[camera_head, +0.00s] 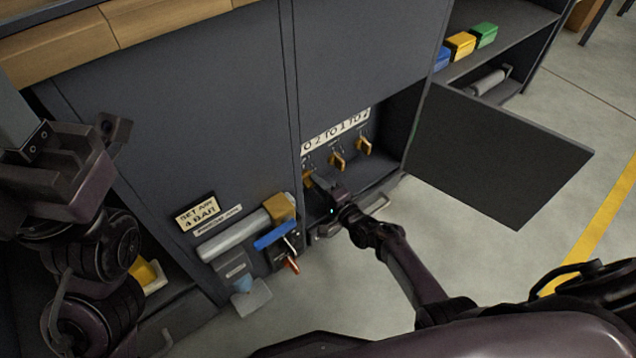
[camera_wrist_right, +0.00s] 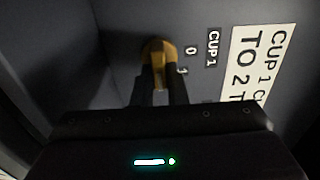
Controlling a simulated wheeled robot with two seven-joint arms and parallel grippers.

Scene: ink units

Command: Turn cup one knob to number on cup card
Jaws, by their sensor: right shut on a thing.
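The cup one knob (camera_wrist_right: 157,52) is yellow and sits on the dark panel beside a "CUP 1" label (camera_wrist_right: 212,48) in the right wrist view. My right gripper (camera_wrist_right: 160,82) has its fingers closed on this knob. In the head view my right gripper (camera_head: 318,182) reaches into the open cabinet at the leftmost knob (camera_head: 307,178), partly covering it. The white cup card (camera_head: 336,132) is above the knobs; in the wrist view the card (camera_wrist_right: 255,65) is cut off, reading "CUP 1" and "TO 2". My left gripper (camera_head: 78,145) is at the far left, open and empty.
Two more yellow knobs (camera_head: 338,161) (camera_head: 364,146) are to the right. The open cabinet door (camera_head: 495,155) stands out at right. A grey cylinder (camera_head: 235,235), blue handle (camera_head: 275,236) and "SET AIR 4 BAR" sign (camera_head: 197,211) are at left. Coloured blocks (camera_head: 461,44) sit on a shelf.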

